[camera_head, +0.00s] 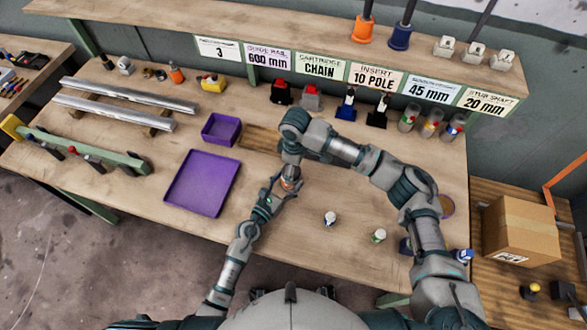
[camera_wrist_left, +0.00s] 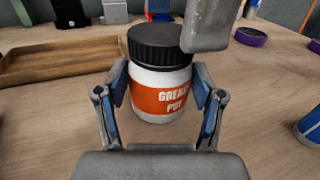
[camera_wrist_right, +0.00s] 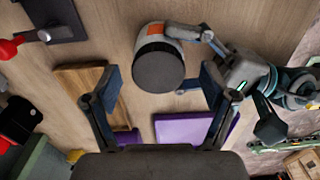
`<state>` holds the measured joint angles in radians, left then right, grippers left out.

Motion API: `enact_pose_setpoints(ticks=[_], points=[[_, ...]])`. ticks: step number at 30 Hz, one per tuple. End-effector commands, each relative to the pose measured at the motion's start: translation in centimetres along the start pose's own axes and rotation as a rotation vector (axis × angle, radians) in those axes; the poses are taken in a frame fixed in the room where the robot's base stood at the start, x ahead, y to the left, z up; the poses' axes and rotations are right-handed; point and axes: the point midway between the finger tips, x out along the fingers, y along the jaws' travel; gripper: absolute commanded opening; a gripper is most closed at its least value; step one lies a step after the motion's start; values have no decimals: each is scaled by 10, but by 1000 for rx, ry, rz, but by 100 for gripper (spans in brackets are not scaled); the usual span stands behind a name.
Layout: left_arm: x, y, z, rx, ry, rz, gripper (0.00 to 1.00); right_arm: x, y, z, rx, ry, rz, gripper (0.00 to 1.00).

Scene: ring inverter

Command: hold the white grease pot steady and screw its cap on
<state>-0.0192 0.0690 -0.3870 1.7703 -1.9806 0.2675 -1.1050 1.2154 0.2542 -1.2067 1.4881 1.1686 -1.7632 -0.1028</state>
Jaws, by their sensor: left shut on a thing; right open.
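The white grease pot (camera_wrist_left: 160,82) with an orange label stands upright in the left wrist view. Its black cap (camera_wrist_left: 160,42) sits on its top; I cannot tell how tightly it is screwed. My left gripper (camera_wrist_left: 160,90) is shut around the pot's body, one finger on each side. In the head view the pot (camera_head: 288,184) is small and partly covered by my arms. My right gripper (camera_wrist_right: 161,85) is open, seen from above, with the cap (camera_wrist_right: 158,68) between and just beyond its fingertips. A grey right finger shows close to the cap at the upper right of the left wrist view.
A wooden tray (camera_wrist_left: 55,62) lies left of the pot. Two purple trays (camera_head: 202,183) lie farther left on the bench. A small white container (camera_head: 330,219) and a green-topped one (camera_head: 379,236) stand to the right.

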Motion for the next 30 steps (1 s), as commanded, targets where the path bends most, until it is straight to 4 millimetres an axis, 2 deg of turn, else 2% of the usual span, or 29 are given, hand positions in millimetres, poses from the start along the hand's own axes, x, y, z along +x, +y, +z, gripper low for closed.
enact_pose_setpoints(ticks=[6,14,16,24,30], points=[[0,0,1,0,-1,0,0,-29,0,-1,0,3,2,84],[0,0,0,0,-1,0,0,-32,0,0,0,1,1,84],[0,0,0,0,-1,0,0,-33,1,-1,-10,1,2,81],[0,0,0,0,-1,-1,0,-61,4,-8,-340,-5,5,81],[0,0,0,0,-1,0,0,-67,3,-9,-430,-6,-2,81]])
